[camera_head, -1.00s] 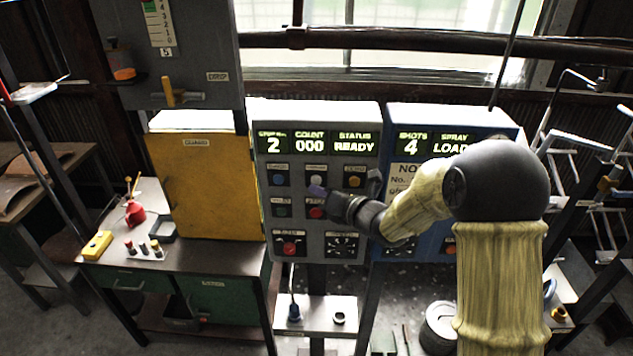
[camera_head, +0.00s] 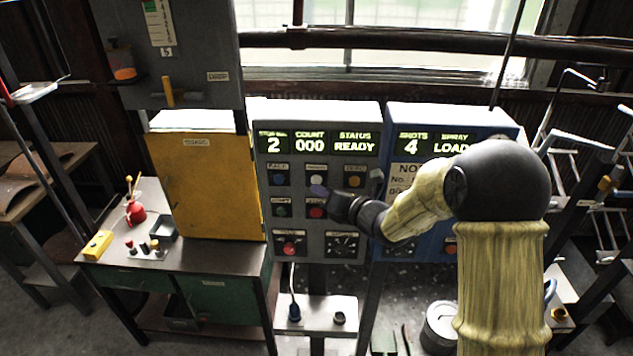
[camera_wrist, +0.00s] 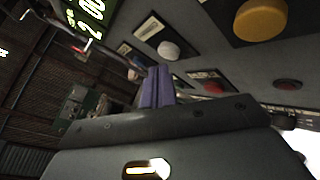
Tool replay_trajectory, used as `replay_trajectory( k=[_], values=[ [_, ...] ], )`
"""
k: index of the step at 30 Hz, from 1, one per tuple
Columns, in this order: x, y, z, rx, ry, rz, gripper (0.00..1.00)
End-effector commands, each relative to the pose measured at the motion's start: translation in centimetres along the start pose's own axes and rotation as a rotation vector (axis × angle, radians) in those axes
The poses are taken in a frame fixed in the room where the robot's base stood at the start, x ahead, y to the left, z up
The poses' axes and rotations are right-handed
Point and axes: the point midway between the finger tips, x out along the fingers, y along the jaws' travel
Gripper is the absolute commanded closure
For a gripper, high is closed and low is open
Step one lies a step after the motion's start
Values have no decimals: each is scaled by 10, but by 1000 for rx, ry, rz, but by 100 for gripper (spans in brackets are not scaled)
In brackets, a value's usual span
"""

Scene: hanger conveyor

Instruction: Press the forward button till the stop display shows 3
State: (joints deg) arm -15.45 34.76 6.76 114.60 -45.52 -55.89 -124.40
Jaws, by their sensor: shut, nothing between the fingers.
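The grey control panel (camera_head: 330,226) carries a display strip; its leftmost display (camera_head: 273,144) reads 2. Below it are a blue button (camera_head: 278,179), a white button (camera_head: 317,179) and a yellow button (camera_head: 355,181). Beneath are a green button (camera_head: 281,210) and a red button (camera_head: 316,213). The button labels are too blurred to read surely, so I cannot tell which is forward. My gripper (camera_head: 318,190) is shut and empty, just below the white button in the head view. In the wrist view its purple fingers (camera_wrist: 156,86) are near the white button (camera_wrist: 178,49); contact cannot be told.
The count display (camera_head: 310,145) reads 000 and the status display (camera_head: 354,146) READY. A red button (camera_head: 289,248) and a dial (camera_head: 342,245) sit lower. A blue panel (camera_head: 510,131) stands at right, partly behind my arm. A yellow guard door (camera_head: 203,190) is at left.

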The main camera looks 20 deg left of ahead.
Motion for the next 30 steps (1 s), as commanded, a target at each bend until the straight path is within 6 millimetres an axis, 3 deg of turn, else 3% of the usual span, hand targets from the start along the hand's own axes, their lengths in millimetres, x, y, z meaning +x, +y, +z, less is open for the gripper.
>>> replay_trajectory(
  k=[30],
  values=[
    [9,-3,4,-1,3,4,100]
  ],
)
